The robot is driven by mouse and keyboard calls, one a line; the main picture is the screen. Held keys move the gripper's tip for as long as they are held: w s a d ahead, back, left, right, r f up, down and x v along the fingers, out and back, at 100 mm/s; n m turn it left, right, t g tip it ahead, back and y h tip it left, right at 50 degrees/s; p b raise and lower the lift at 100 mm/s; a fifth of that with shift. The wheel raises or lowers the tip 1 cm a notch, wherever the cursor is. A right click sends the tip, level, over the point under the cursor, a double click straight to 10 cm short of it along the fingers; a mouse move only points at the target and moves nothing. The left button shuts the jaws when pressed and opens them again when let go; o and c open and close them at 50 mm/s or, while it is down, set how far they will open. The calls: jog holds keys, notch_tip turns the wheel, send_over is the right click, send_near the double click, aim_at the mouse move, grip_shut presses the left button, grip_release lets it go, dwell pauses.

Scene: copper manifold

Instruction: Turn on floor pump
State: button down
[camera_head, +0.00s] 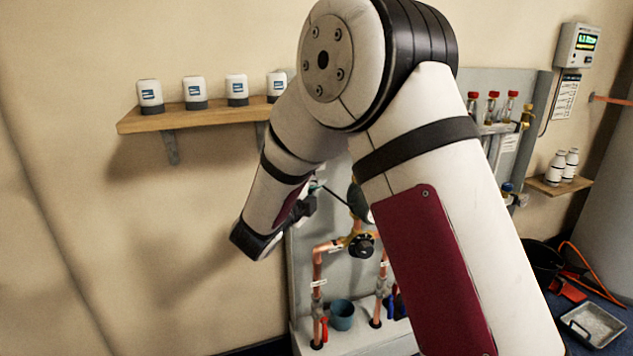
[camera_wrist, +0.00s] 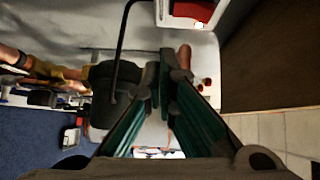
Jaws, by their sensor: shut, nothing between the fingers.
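A dark rounded body (camera_head: 358,200) sits on the copper pipework on the grey manifold board, partly behind my arm. I cannot tell whether it is the floor pump's body. In the wrist view, a dark cylindrical body (camera_wrist: 112,88) with a curved black line stands left of my gripper (camera_wrist: 165,82). My gripper's green fingers are shut and empty, in front of the pipework. In the head view, my gripper (camera_head: 312,195) is small, left of the dark body. A red-faced box (camera_wrist: 195,12) is at the top of the wrist view. No pump switch shows clearly.
The manifold board's base (camera_head: 375,342) carries a blue cup (camera_head: 342,314). A wooden shelf (camera_head: 205,115) with several white canisters is at left. A wall meter (camera_head: 579,45) hangs at right. A metal tray (camera_head: 592,325) lies on the floor. My arm hides the board's middle.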

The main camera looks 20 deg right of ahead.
jog(key=p+v, duration=0.1)
jog(key=v, duration=0.6)
jog(key=shift+s+a+f, duration=0.2)
jog(key=shift+s+f, duration=0.1)
jog(key=shift+f, duration=0.25)
jog(key=a+r+n+y, duration=0.5)
jog(key=r+n+y, duration=0.1)
jog(key=n+y, duration=0.3)
jog(key=s+a+n+g+y, duration=0.25)
jog(key=s+n+y, duration=0.35)
jog(key=s, duration=0.4)
jog(key=s+d+f+n+g+h, duration=0.1)
jog(key=s+d+n+g, duration=0.25)
jog(key=s, duration=0.85)
jog(key=s+d+f+n+g+h, duration=0.1)
jog(key=s+d+n+g, duration=0.25)
jog(key=s, duration=0.75)
jog(key=s+d+f+n+g+h, duration=0.1)
jog(key=s+d+n+g+h, duration=0.25)
jog(key=s, duration=0.85)
notch_tip(320, 180, up, 27)
jog(key=d+t+y+p, duration=0.1)
jog(key=t+p, duration=0.3)
jog(key=p, duration=2.1)
jog(key=shift+w+d+y+p, duration=0.25)
jog(key=shift+d+y+p, duration=0.15)
jog(key=shift+y, duration=0.05)
